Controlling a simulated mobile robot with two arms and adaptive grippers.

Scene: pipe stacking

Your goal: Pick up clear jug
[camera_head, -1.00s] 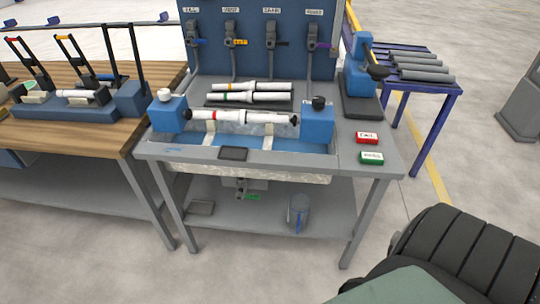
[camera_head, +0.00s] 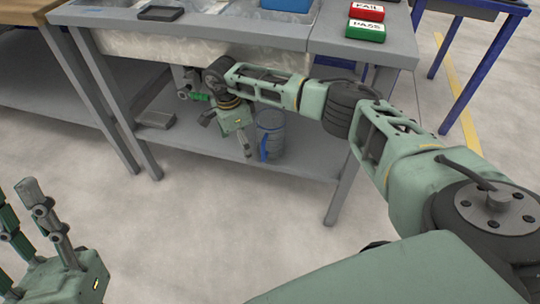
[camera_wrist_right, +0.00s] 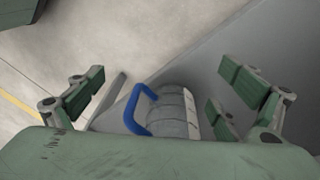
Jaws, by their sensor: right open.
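The clear jug (camera_head: 270,138), greyish and see-through with a blue handle, stands on the lower shelf under the grey workbench. My right gripper (camera_head: 242,148) reaches under the bench top, just left of the jug, fingers pointing down. In the right wrist view my right gripper (camera_wrist_right: 162,88) is open, and the jug (camera_wrist_right: 172,108) shows between its spread fingers with the blue handle facing left. The palm edge hides the jug's near part. I cannot tell if any finger touches it. My left gripper (camera_head: 20,205) is at the lower left, fingers up, apart and empty.
The lower shelf (camera_head: 215,158) also holds a dark flat tray (camera_head: 155,120) at left. A valve with a green handle (camera_head: 195,96) hangs under the sink. A bench leg (camera_head: 345,180) stands right of the jug. Red (camera_head: 366,12) and green (camera_head: 366,31) blocks lie on the bench top.

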